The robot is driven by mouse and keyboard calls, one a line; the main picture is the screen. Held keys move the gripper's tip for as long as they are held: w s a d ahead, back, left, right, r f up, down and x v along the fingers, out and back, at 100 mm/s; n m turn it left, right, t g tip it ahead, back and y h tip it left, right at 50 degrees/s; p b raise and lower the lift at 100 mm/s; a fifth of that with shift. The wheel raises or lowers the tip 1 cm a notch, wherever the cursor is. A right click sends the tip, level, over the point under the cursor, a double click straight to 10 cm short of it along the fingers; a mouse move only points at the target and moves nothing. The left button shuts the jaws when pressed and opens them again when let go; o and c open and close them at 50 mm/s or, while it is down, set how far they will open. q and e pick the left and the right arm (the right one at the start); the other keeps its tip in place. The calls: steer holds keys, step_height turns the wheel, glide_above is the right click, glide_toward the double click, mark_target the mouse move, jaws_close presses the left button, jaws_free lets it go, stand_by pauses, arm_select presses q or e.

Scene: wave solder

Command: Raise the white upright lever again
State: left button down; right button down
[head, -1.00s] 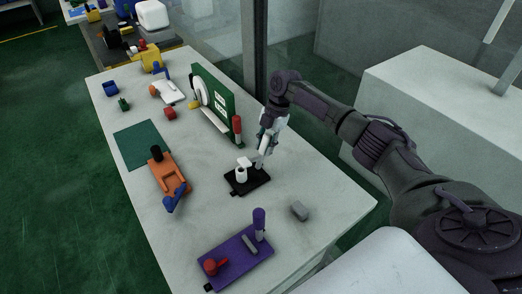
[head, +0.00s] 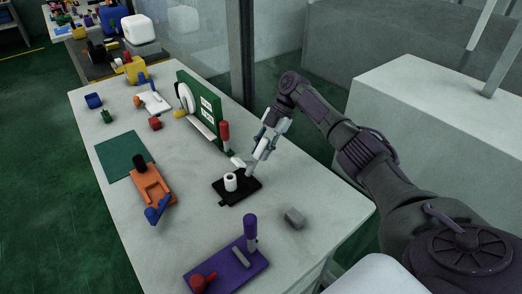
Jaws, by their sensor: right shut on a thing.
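A black base (head: 222,197) lies on the white table with a short white post (head: 231,182) standing on it. The white lever (head: 238,162) shows as a small pale piece behind the post, beside my fingertips, and is partly hidden. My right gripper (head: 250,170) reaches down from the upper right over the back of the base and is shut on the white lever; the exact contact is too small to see. My left gripper is not in view.
Behind the lever stands a green panel (head: 187,88) with a red-handled lever (head: 225,134). An orange fixture (head: 153,186) lies left, a purple base (head: 222,267) in front, a grey block (head: 294,217) to the right. Bare table separates them.

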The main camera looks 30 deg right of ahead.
mark_target(267, 138)
steer(key=c, duration=0.9)
jaws_free()
steer(key=shift+o, duration=0.2)
steer(key=v, duration=0.7)
steer(key=shift+d+r, duration=0.15)
steer(key=shift+r, duration=0.1)
